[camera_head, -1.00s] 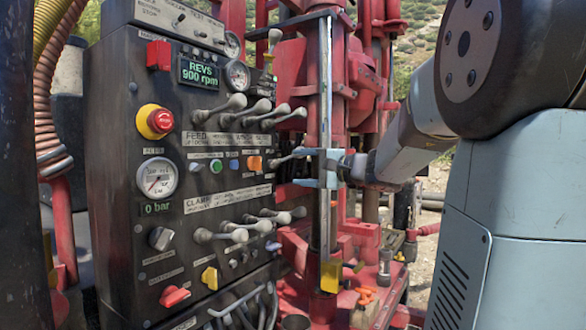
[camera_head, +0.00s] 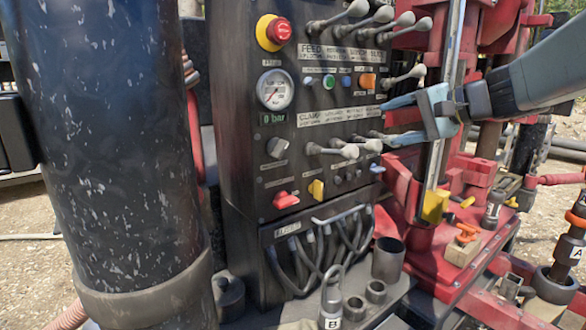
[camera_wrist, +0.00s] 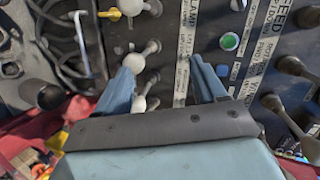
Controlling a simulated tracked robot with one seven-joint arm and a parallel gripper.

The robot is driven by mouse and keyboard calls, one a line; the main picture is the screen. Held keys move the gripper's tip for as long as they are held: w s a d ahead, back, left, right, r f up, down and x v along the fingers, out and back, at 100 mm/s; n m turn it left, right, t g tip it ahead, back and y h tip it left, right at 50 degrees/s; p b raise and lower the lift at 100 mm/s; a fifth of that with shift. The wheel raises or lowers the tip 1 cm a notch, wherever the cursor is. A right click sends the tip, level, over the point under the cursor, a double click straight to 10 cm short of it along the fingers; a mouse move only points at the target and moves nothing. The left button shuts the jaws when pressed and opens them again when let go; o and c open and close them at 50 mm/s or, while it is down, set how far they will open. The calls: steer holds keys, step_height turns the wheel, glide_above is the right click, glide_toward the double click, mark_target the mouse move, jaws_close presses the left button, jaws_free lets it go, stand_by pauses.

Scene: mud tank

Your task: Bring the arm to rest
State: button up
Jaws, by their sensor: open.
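My gripper (camera_head: 388,122) is open in front of the right side of the black control panel (camera_head: 240,120), level with the CLAMP label. No object shows held between its fingers in the head view. In the wrist view the two blue fingers (camera_wrist: 163,85) are spread apart and point at the panel. Pale lever knobs (camera_wrist: 150,50) of the clamp row show between and beside the left finger. I cannot tell whether a finger touches a lever. The clamp levers (camera_head: 335,150) also show in the head view, just left of the fingers. The gauge reads 0 bar.
A red emergency stop (camera_head: 278,31) and feed levers (camera_head: 385,15) are above. Hoses (camera_head: 320,245) and a grey cup (camera_head: 388,260) are below. A dark scuffed cylinder (camera_head: 110,150) fills the left.

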steer(key=s+f+n+g+h, duration=0.1)
steer(key=s+f+n+h, duration=0.2)
steer(key=s+f+h, duration=0.2)
steer(key=s+f+n+g+h, duration=0.2)
steer(key=s+f+n+h, duration=0.2)
steer(key=s+f, duration=0.4)
steer(key=shift+s+d+f+g+h, duration=0.3)
steer(key=shift+s+d+f+h, duration=0.15)
steer(key=shift+s, duration=2.2)
